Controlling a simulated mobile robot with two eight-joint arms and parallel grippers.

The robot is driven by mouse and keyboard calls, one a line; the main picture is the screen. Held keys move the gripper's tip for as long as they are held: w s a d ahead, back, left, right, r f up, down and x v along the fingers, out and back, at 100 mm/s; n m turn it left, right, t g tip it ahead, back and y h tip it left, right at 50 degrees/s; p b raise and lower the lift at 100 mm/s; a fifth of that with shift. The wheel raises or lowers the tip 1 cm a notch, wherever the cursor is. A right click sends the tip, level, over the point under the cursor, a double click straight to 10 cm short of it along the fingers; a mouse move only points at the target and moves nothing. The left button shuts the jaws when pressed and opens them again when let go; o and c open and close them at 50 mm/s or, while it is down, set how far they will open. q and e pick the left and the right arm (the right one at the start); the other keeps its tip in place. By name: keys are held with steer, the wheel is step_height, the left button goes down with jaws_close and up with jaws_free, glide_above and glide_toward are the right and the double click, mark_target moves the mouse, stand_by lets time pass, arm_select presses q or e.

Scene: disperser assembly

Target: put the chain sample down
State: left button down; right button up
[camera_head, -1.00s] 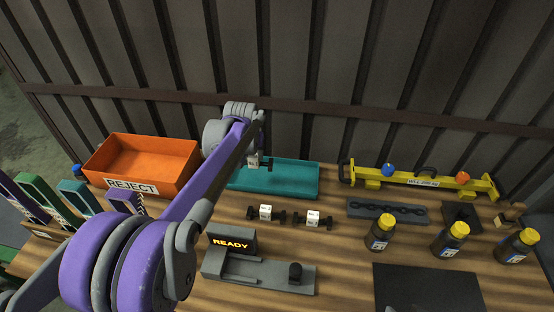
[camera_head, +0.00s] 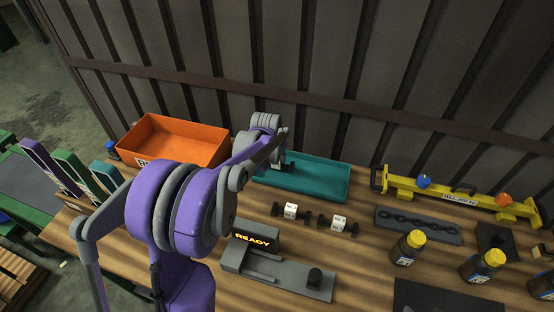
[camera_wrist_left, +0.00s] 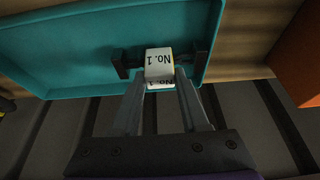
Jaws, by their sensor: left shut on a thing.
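The chain sample (camera_wrist_left: 160,60), a dark bar-like piece with a white block marked "No. 1", is between the fingers of my left gripper (camera_wrist_left: 161,80). My left gripper is shut on the white block. It is at the left end of the teal tray (camera_head: 325,179), and the sample is over the tray floor close to a rim (camera_wrist_left: 90,92) in the left wrist view. I cannot tell whether the sample touches the floor. In the head view my arm hides most of the gripper and sample. My right gripper is not in view.
An orange reject bin (camera_head: 180,140) stands left of the tray. Two similar tagged samples (camera_head: 290,211) (camera_head: 338,223) lie in front of it. A grey fixture (camera_head: 280,272) with a "READY" display (camera_head: 253,238) is nearer. A yellow beam (camera_head: 455,196) and bottles (camera_head: 408,248) are right.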

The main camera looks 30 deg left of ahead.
arm_select(q)
steer(key=shift+f, duration=0.65)
steer(key=shift+f, duration=0.1)
steer(key=shift+f, duration=0.2)
steer(key=shift+c, duration=2.1)
jaws_free()
steer(key=shift+r, duration=0.1)
steer(key=v, duration=1.2)
steer(key=shift+r, duration=0.15)
steer(key=shift+s, duration=0.1)
